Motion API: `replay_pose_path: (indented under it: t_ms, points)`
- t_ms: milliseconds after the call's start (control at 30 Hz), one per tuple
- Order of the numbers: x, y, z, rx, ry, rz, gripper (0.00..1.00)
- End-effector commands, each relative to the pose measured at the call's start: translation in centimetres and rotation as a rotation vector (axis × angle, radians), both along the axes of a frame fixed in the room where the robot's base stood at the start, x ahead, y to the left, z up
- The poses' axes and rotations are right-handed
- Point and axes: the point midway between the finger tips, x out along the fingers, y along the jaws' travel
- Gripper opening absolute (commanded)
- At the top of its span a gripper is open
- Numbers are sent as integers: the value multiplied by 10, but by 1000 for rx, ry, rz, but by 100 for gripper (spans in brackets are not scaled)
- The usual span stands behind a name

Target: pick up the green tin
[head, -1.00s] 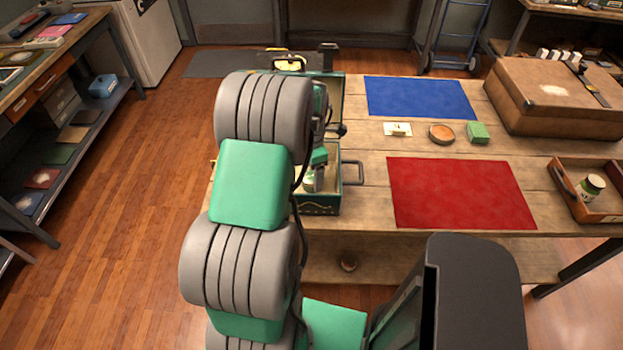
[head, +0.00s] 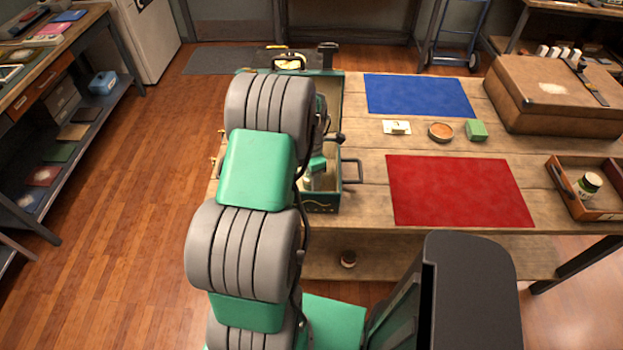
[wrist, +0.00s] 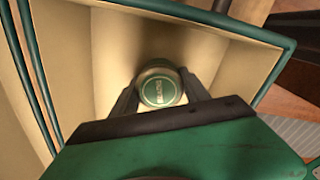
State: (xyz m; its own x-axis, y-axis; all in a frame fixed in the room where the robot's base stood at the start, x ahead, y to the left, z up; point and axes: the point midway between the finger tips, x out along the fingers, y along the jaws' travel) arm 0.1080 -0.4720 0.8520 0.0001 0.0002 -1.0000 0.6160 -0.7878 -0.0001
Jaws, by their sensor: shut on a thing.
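In the wrist view, the green tin (wrist: 160,88) shows its round dark-green lid with pale lettering. It sits between the two dark fingers of my gripper (wrist: 159,98), which are shut on it. Both are inside an open green case with a cream lining (wrist: 85,60). In the head view, the same green case (head: 352,172) stands at the left end of the wooden table. My arm covers much of it, and the tin cannot be made out clearly there. Whether the tin touches the case floor cannot be told.
A red mat (head: 460,190) and a blue mat (head: 420,95) lie on the table. A brown case (head: 555,98) and a tray (head: 611,207) with a jar (head: 589,185) are at right.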

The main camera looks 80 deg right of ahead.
Motion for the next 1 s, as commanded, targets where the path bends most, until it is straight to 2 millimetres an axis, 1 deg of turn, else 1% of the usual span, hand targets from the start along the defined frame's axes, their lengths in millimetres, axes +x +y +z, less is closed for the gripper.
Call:
replay_pose_path:
  t_ms: [33, 200, 300, 533, 667, 767, 800, 867, 900, 1000]
  points:
    - [0, 0, 0, 0, 0, 0, 30]
    - [0, 0, 0, 0, 0, 0, 16]
    - [0, 0, 0, -1, -1, 0, 10]
    - [0, -1, 1, -1, 0, 0, 10]
    - [0, -1, 8, -2, 0, 0, 10]
    - [0, -2, 24, -7, -1, 0, 10]
    - [1, 2, 35, -6, -1, 1, 10]
    - [2, 16, 51, -8, -1, 1, 10]
    - [3, 25, 62, -8, -1, 2, 10]
    - [5, 44, 85, -7, -1, 1, 10]
